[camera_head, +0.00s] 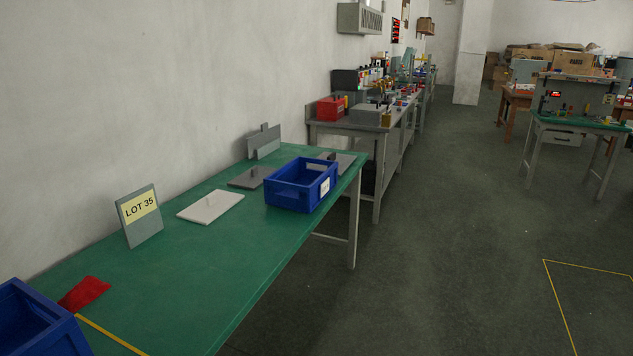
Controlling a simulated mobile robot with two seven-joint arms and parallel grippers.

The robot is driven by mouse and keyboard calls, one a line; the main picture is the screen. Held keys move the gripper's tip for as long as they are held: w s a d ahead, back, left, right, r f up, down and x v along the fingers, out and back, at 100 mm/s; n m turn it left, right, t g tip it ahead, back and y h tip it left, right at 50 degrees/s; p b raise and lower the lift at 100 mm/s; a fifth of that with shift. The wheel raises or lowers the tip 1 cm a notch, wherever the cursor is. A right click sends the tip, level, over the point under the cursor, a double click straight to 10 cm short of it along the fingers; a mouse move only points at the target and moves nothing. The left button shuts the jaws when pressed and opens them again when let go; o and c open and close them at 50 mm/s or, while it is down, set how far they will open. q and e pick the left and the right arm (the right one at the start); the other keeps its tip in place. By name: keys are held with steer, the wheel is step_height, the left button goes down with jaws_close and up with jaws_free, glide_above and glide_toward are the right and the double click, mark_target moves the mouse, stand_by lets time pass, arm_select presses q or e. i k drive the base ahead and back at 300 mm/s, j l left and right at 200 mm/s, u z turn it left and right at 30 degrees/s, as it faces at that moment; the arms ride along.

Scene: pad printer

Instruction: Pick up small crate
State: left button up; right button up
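A small blue crate (290,196) with a pale label on its right end stands upright near the far end of the green-topped table (215,278). It looks empty from here, though its floor shows only in part. Another blue crate (45,325) is at the lower left corner, cut off by the picture edge. I cannot tell from the picture which crate the task means. Neither of my grippers shows in the head view.
A "LOT 35" sign (139,214), a white plate (210,206), a grey plate (249,178) and a red cloth-like piece (84,293) are on the table. A grey workbench (355,128) stands beyond. The floor (430,260) to the right is clear.

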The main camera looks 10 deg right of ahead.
mark_target(295, 187)
steer(key=i+l+z, duration=0.1)
steer(key=i+l, duration=0.2)
steer(key=i+l+z, duration=0.1)
steer(key=i+l, duration=0.15)
steer(key=i, duration=0.2)
